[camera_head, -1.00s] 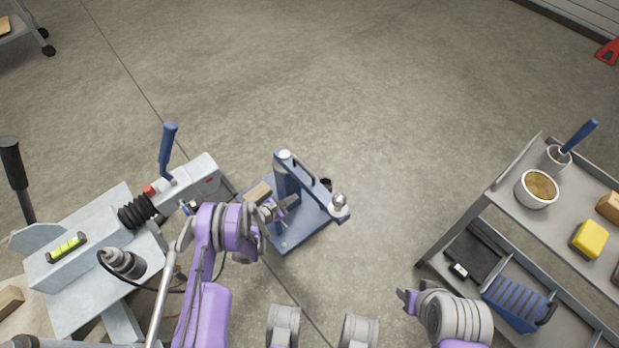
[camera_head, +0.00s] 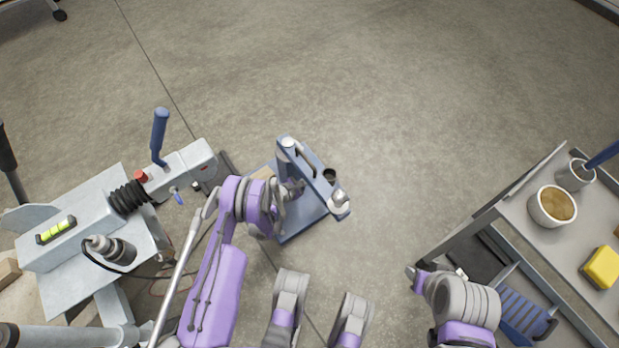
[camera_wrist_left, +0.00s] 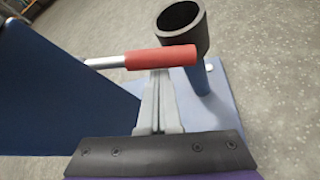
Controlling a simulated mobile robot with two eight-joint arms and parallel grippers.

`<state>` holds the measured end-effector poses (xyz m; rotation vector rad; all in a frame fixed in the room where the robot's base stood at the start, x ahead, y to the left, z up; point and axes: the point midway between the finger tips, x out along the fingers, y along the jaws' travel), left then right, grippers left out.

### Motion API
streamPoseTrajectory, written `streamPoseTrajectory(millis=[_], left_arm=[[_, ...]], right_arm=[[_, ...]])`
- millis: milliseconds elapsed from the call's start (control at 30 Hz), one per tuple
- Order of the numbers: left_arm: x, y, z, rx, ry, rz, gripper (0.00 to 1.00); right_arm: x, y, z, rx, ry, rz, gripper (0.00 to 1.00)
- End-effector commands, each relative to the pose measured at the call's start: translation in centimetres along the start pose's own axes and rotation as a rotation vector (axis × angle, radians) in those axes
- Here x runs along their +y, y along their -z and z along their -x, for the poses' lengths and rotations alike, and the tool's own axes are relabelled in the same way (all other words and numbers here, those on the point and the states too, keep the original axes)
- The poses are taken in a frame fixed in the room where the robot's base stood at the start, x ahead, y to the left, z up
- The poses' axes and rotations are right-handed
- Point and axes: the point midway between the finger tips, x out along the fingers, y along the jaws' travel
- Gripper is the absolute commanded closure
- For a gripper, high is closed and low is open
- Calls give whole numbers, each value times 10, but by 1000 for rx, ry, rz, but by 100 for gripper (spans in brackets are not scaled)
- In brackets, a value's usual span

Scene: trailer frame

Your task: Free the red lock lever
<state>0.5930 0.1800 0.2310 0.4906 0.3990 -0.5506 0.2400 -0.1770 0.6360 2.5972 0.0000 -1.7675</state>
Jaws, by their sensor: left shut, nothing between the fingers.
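The red lock lever (camera_wrist_left: 160,58) shows in the left wrist view as a red grip on a thin metal rod. It lies across the picture beside a dark round cup on a blue post. My left gripper (camera_wrist_left: 158,85) is shut and empty, its fingertips right at the red grip; I cannot tell whether they touch. In the head view my left gripper (camera_head: 292,190) is at the blue stand (camera_head: 300,226), partly covered by its upright and arm. The lever cannot be made out there. My right gripper (camera_head: 416,280) hangs near the trolley, too unclear to read.
The grey trailer coupler (camera_head: 180,170) with a blue-handled lever (camera_head: 159,135) and a small red knob (camera_head: 141,176) stands left of the stand. A trolley (camera_head: 520,190) with a bowl (camera_head: 553,206) and yellow block (camera_head: 602,267) is at right. The floor beyond is clear.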

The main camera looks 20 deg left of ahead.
Motion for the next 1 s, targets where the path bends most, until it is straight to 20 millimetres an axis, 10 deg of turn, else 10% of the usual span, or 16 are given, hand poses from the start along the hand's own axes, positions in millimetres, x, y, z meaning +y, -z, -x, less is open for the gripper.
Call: streamPoseTrajectory(millis=[1000], left_arm=[[2,-30,18,-2,125,212,100]], right_arm=[[0,1,7,-1,0,0,50]])
